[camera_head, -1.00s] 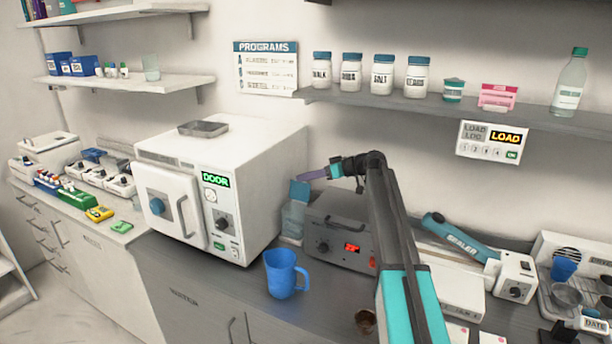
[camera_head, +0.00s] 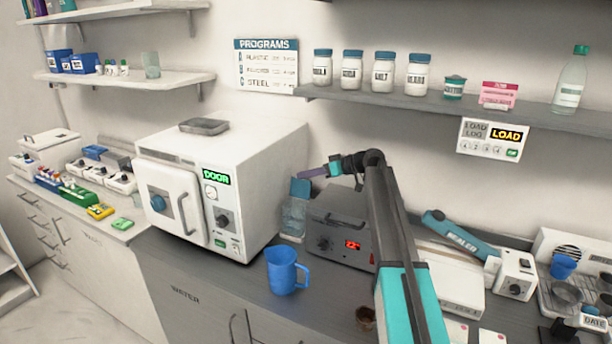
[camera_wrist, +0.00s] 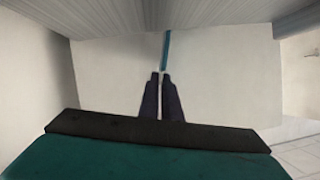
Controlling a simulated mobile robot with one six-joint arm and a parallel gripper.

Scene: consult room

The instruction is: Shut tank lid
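The clear tank (camera_head: 293,218) stands on the dark counter between the white steriliser and the grey box. Its teal lid (camera_head: 300,188) is raised, standing up above the tank. My gripper (camera_head: 299,176) points left, with its fingertips at the lid's upper edge in the head view; I cannot tell whether they touch. A thin teal strip, perhaps the lid edge-on (camera_wrist: 166,48), shows just beyond the tips.
The white steriliser (camera_head: 255,150) is left of the tank, and the grey box (camera_head: 340,225) with a red display is to its right. A blue jug (camera_head: 283,272) stands in front. A shelf (camera_head: 430,103) with jars is above my arm.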

